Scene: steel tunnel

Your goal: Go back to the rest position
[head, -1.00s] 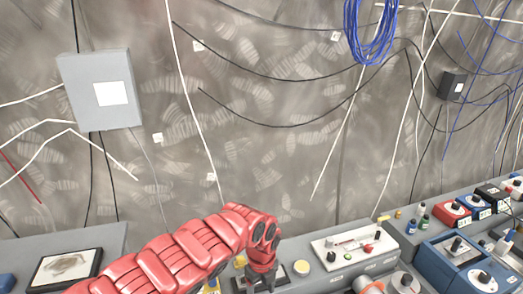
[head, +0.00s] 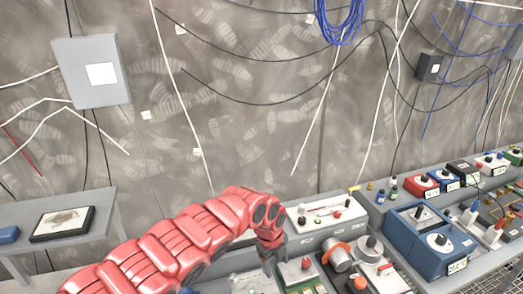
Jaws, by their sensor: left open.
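My red left arm comes in from the lower left and bends down at its wrist. My left gripper (head: 272,262) hangs over the bench, just left of the white panel device (head: 325,216). It is open, and I see nothing held in it. Its fingertips are small and partly hidden against the bench items. My right gripper is not in view.
A grey bench (head: 372,200) runs along the wall, crowded with instruments. A blue box with knobs (head: 428,238) and an orange-and-grey device (head: 338,257) stand right of the gripper. A framed picture (head: 63,223) lies on the left table. Blue cable coils (head: 338,20) hang above.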

